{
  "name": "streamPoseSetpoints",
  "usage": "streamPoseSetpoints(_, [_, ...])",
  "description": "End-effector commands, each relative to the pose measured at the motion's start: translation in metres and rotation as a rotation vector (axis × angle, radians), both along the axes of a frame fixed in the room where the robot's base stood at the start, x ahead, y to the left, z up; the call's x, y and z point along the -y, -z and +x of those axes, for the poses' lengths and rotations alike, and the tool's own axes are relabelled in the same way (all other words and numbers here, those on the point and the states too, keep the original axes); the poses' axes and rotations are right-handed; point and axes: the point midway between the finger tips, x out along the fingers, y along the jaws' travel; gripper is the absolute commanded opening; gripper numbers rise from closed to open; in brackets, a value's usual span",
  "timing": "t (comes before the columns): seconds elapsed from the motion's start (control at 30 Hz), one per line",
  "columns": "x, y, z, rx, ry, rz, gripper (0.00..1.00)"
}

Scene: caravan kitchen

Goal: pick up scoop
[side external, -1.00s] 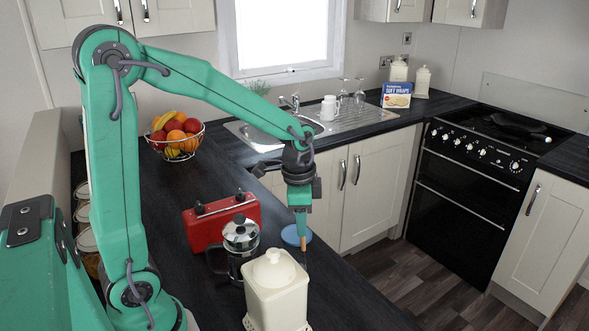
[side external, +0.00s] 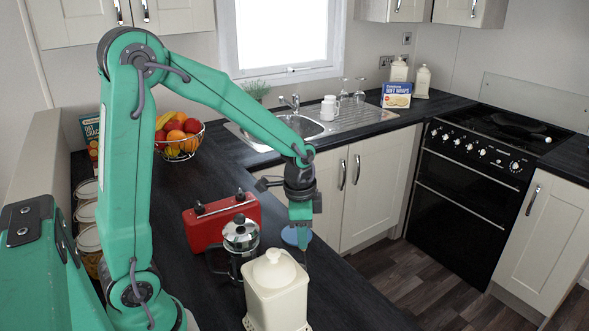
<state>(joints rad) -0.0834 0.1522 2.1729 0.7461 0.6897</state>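My gripper (side external: 303,244) points straight down just behind the cream lidded canister (side external: 277,290), over the dark worktop. Its fingertips are small and partly merged with the dark surface, so I cannot tell if they are open or shut. I cannot make out the scoop; it may be hidden behind the gripper or the canister. A blue round item (side external: 291,237) lies on the worktop behind the gripper, partly covered by it.
A glass and metal press pot (side external: 240,235) and a red case (side external: 215,222) stand left of the gripper. A fruit bowl (side external: 180,148) is farther back. The worktop (side external: 350,297) right of the canister is clear up to its edge.

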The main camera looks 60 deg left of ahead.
Motion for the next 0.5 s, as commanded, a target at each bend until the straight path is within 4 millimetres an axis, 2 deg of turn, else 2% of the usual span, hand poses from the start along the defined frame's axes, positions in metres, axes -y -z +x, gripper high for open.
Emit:
streamPoseSetpoints(0.3, [-0.001, 0.035, 0.001, -0.004, 0.0, 0.0, 0.36])
streamPoseSetpoints(0.5, [-0.001, 0.042, 0.001, -0.001, 0.0, 0.0, 0.36])
